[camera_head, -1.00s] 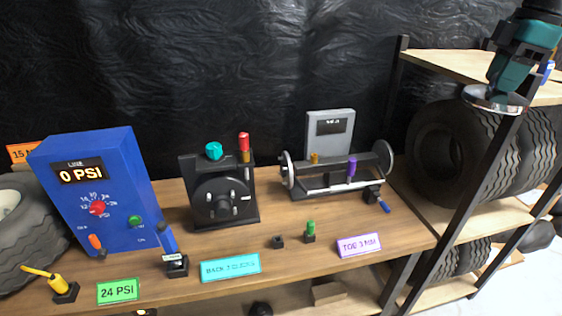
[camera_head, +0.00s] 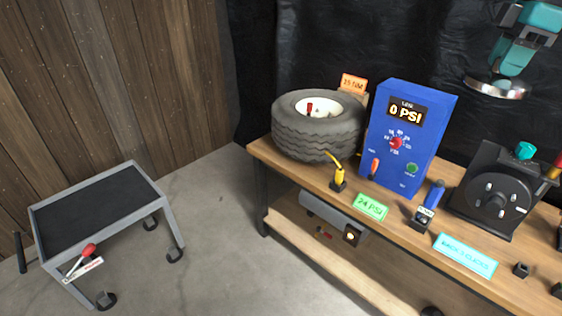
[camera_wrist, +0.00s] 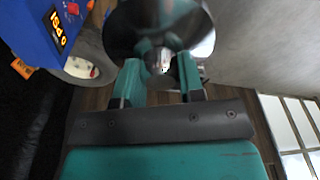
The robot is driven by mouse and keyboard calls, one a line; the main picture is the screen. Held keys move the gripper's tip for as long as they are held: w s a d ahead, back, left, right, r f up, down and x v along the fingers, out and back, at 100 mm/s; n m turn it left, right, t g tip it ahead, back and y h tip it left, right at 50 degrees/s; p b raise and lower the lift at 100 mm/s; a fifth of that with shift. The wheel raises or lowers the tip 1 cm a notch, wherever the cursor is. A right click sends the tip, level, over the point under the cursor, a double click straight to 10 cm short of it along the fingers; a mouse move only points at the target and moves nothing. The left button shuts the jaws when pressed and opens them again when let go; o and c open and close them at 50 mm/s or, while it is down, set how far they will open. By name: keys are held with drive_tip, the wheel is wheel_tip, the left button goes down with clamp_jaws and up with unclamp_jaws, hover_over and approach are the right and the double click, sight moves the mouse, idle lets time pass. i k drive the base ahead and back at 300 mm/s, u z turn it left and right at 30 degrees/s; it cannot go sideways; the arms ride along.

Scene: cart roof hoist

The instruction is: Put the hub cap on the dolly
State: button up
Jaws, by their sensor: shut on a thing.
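The hub cap (camera_head: 497,88) is a shiny round metal disc at the upper right of the head view, held level in the air above the back of the bench. My gripper (camera_head: 505,72) is teal and shut on it from above. In the wrist view the hub cap (camera_wrist: 160,22) shows as a dark, shiny disc beyond the two teal fingers (camera_wrist: 162,70), which close on its middle. The dolly (camera_head: 100,205) is a grey-framed cart with an empty black top and small wheels, standing on the floor at the lower left, far from my gripper.
A wooden bench (camera_head: 285,172) holds a tyre (camera_head: 318,135), a blue 0 PSI box (camera_head: 410,140), a black hub fixture (camera_head: 492,190) and a yellow-handled tool (camera_head: 336,175). A red-knobbed lever (camera_head: 88,250) is on the dolly's front edge. Concrete floor (camera_head: 225,230) lies clear between dolly and bench.

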sight(122, 193)
drive_tip(key=u, duration=1.55)
drive_tip(key=i, duration=3.05)
drive_tip(key=u, duration=0.55)
